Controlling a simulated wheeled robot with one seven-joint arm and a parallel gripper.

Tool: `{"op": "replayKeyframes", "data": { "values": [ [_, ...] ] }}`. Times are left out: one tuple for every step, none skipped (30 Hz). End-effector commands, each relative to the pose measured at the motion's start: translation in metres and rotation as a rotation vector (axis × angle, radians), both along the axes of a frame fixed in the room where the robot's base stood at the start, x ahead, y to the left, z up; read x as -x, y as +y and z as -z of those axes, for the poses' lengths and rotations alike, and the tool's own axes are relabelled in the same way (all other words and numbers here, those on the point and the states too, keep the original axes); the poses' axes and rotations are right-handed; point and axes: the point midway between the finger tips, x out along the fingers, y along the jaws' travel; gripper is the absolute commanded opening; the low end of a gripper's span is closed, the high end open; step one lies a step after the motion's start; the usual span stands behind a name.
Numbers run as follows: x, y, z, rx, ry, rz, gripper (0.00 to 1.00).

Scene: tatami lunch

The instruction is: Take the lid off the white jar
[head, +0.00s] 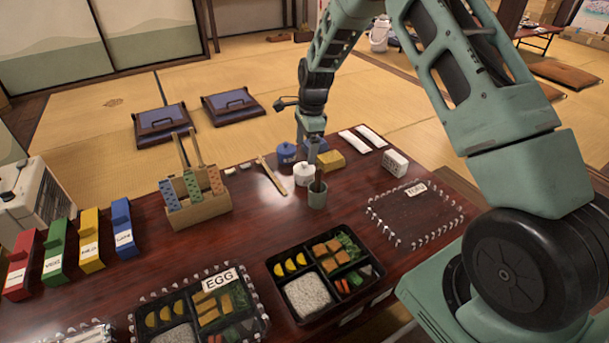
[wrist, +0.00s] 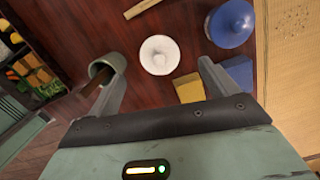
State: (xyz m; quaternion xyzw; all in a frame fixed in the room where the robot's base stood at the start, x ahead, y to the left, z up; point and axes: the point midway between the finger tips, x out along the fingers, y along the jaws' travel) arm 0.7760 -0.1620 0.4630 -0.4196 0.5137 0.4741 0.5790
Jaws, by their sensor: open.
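My gripper (head: 312,150) points down just above and behind the jar in the head view. In the wrist view my gripper (wrist: 160,68) is open and empty, with the lid showing between and slightly beyond its fingers. The fingertips' height relative to the lid is hard to tell.
The grey-green cup (head: 317,196) with a brown stick is close to one finger. A blue jar (head: 286,154), a yellow block (head: 331,161) and a blue block (wrist: 238,75) stand nearby. Lunch trays (head: 318,312) lie in front. Bare table (head: 255,225) lies to the left.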

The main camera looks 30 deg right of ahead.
Motion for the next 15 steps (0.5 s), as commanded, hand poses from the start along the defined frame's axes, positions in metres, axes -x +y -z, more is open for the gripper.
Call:
{"op": "replayKeyframes", "data": {
  "values": [
    [0.000, 0.000, 0.005, 0.000, -0.001, 0.000, 0.86],
    [0.000, 0.001, 0.006, 0.000, -0.001, 0.001, 0.86],
    [0.000, 0.001, 0.007, 0.000, -0.001, 0.001, 0.86],
    [0.000, 0.001, 0.008, 0.000, -0.001, 0.001, 0.86],
    [0.000, 0.001, 0.009, 0.000, -0.001, 0.001, 0.86],
    [0.000, 0.001, 0.012, 0.000, -0.001, 0.001, 0.86],
    [0.000, 0.001, 0.014, 0.000, -0.001, 0.001, 0.86],
    [0.000, 0.001, 0.017, -0.001, -0.001, 0.002, 0.86],
    [0.001, 0.001, 0.022, -0.001, -0.001, 0.002, 0.86],
    [0.001, 0.001, 0.026, -0.001, 0.000, 0.001, 0.86],
    [0.001, 0.001, 0.031, -0.001, 0.000, 0.001, 0.86],
    [0.002, 0.000, 0.037, -0.001, 0.000, 0.001, 0.86],
    [0.002, 0.000, 0.041, -0.001, 0.000, 0.001, 0.86],
    [0.002, 0.000, 0.046, -0.001, 0.000, 0.001, 0.86],
    [0.002, 0.002, 0.052, -0.001, 0.001, 0.001, 0.86]
  ]
}}
